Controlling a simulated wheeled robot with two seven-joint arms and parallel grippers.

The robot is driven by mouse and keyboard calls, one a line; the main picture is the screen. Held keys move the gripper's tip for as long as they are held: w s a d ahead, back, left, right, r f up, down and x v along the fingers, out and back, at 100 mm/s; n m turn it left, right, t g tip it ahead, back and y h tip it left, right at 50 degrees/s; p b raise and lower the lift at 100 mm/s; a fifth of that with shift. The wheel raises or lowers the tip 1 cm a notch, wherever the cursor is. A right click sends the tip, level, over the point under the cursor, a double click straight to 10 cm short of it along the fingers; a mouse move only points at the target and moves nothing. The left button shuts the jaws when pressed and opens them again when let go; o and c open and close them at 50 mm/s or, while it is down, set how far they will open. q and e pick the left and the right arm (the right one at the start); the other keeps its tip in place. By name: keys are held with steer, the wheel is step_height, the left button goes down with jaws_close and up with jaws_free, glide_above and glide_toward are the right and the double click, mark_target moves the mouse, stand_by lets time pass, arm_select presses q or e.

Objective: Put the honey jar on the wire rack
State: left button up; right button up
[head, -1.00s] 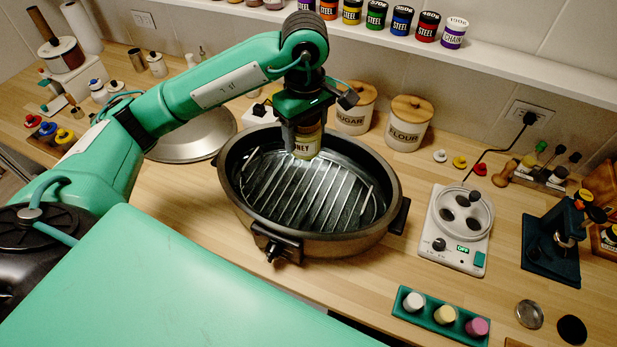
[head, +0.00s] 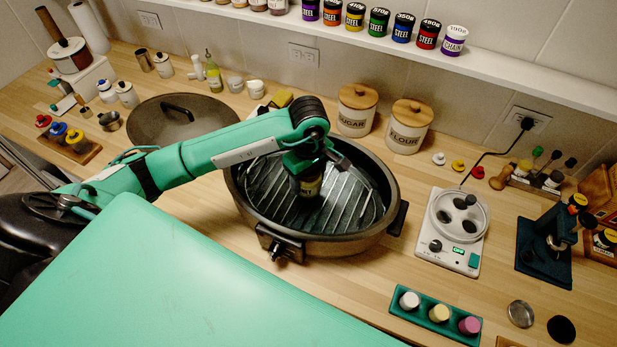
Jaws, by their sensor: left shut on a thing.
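The honey jar (head: 310,188) is small in the head view, with a pale label and a dark lower part. It sits low inside the dark oval roaster pan. The wire rack (head: 345,203) lies in the bottom of that pan, its bars showing to the right of the jar. My left gripper (head: 308,172) points down over the pan and is shut on the jar. The gripper and arm hide the jar's top. I cannot tell whether the jar's base touches the rack. My right gripper does not show.
The roaster pan (head: 330,247) has a raised wall around the rack. Its lid (head: 165,112) lies behind my left arm. Sugar (head: 356,112) and flour (head: 407,128) canisters stand behind the pan.

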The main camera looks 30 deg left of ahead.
arm_select(q)
steer(key=shift+f, duration=0.8)
steer(key=shift+f, duration=0.1)
steer(key=shift+f, duration=0.1)
steer(key=o, duration=1.3)
